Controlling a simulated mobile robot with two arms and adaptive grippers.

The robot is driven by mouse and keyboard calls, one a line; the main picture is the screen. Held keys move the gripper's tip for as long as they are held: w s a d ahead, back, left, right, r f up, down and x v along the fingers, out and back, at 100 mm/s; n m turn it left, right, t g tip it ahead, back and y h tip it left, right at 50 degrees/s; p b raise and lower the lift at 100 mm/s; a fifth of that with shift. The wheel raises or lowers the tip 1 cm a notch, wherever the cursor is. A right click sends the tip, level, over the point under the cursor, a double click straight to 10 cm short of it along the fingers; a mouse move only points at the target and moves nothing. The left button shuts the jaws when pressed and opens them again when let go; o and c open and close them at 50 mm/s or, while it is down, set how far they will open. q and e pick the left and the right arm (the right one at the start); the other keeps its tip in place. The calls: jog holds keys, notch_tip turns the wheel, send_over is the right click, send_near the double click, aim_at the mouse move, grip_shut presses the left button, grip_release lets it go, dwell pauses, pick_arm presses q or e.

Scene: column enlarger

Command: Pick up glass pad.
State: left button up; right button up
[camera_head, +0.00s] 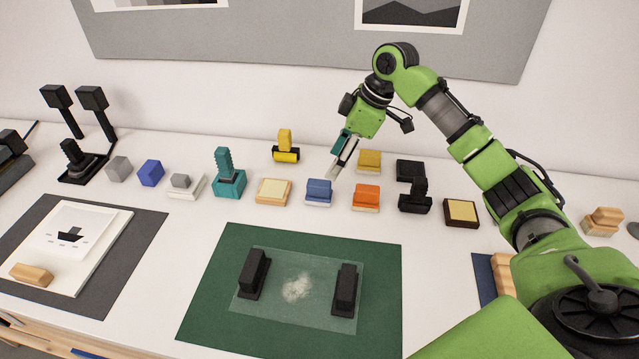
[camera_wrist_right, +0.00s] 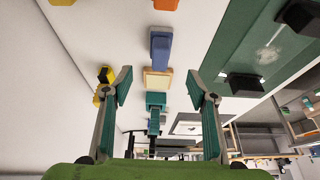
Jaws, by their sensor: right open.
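I cannot tell for sure which object is the glass pad. Several small pads and blocks stand in a loose row: a blue block on a pale base (camera_head: 318,191), an orange one (camera_head: 366,197), and a cream pad in a wooden frame (camera_head: 273,191). A clear glass sheet (camera_head: 320,315) with a whitish smudge lies on the green mat (camera_head: 215,300) between two black blocks. My right gripper (camera_head: 337,172) is open and empty, just above and behind the blue block. In the wrist view the blue block (camera_wrist_right: 160,47) and cream pad (camera_wrist_right: 157,79) show beyond the open fingers.
A teal brush-like tool (camera_head: 228,178) and a yellow roller-like piece (camera_head: 286,150) stand left of the gripper. A yellow block (camera_head: 369,160), a black stamp-like piece (camera_head: 415,197) and a dark-framed pad (camera_head: 461,212) stand to the right. A grey mat (camera_head: 130,260) lies left.

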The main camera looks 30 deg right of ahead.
aim_at(323, 183)
jog(key=p+x, duration=0.1)
jog(key=x, duration=0.5)
jog(key=shift+s+a+r, duration=0.1)
jog(key=shift+a, duration=0.05)
jog(key=shift+a+f, duration=0.1)
jog(key=shift+f, duration=0.45)
jog(key=p+x, duration=0.2)
jog(key=x, duration=0.2)
jog(key=shift+f, duration=0.2)
jog(key=shift+w+f, duration=0.25)
jog(key=c, duration=1.3)
